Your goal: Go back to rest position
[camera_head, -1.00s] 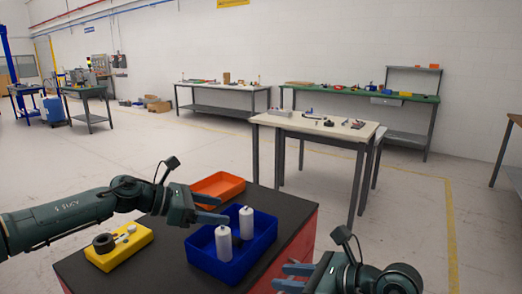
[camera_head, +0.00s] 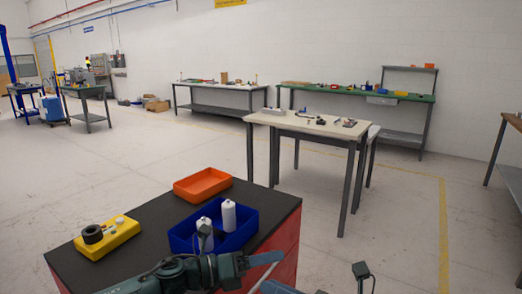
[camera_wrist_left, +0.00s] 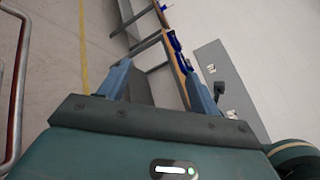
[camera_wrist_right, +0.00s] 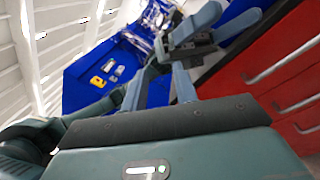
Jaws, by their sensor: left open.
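My left gripper (camera_head: 266,268) is low in the head view, in front of the red cabinet and the blue bin (camera_head: 247,232). In the left wrist view its two fingers (camera_wrist_left: 162,78) stand wide apart with nothing between them. My right gripper (camera_head: 280,288) is mostly cut off by the bottom edge of the head view. In the right wrist view its fingers (camera_wrist_right: 158,82) are apart and hold nothing. The left gripper's fingers (camera_wrist_right: 217,24) show just beyond them, close by. Two white bottles (camera_head: 229,215) stand upright in the bin.
On the black cabinet top (camera_head: 150,222) are an empty orange tray (camera_head: 202,184) and a yellow box (camera_head: 108,240) with a black ring. Red drawers (camera_head: 284,255) face right. A white table (camera_head: 310,124) stands behind, with open floor (camera_head: 400,230) on the right.

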